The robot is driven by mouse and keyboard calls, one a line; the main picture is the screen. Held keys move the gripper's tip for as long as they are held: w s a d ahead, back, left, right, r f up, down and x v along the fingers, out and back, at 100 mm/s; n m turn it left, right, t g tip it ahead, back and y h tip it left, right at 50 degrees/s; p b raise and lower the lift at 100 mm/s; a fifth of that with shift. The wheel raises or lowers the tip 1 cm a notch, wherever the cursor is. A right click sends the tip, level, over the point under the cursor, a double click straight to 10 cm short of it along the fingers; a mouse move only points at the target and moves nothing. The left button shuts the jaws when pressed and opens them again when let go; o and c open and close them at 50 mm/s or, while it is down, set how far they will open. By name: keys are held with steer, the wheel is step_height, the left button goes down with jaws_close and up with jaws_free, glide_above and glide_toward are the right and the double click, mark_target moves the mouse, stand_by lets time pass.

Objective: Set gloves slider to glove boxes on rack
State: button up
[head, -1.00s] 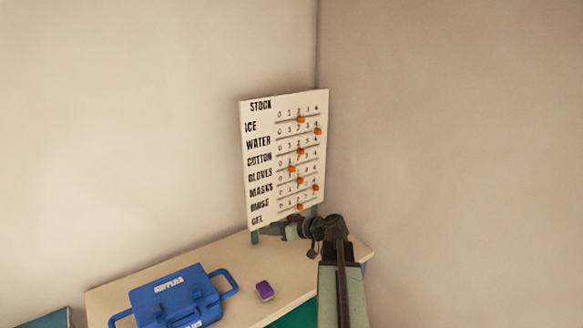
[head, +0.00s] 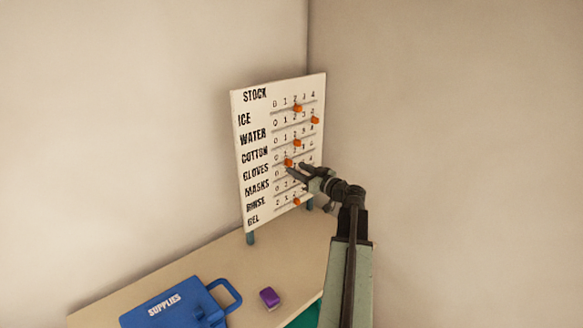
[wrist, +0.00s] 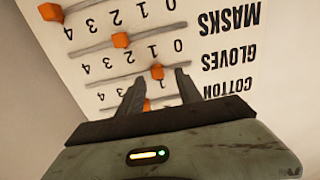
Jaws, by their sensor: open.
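The white stock board (head: 243,160) stands at the back corner of the table, with orange slider knobs on labelled rows. The gloves slider knob (head: 288,162) is at about 1; it also shows in the wrist view (wrist: 157,72), where the board appears upside down. My gripper (head: 292,171) is open in front of the board's lower right half. In the wrist view its fingertips (wrist: 159,77) lie either side of the gloves knob; I cannot tell whether they touch it. My gripper hides part of the lower rows in the head view. No glove boxes or rack are in view.
The masks knob (wrist: 121,40) is at about 2 and the cotton knob (wrist: 147,105) is close by my left finger. A blue supplies case (head: 170,305) and a purple block (head: 269,298) lie on the table (head: 215,262). Walls stand close behind the board.

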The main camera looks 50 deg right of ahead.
mark_target(291, 164)
steer(key=w, duration=0.3)
steer(key=shift+w+d, duration=0.25)
steer(key=shift+d, duration=0.05)
jaws_close()
stand_by(1.2)
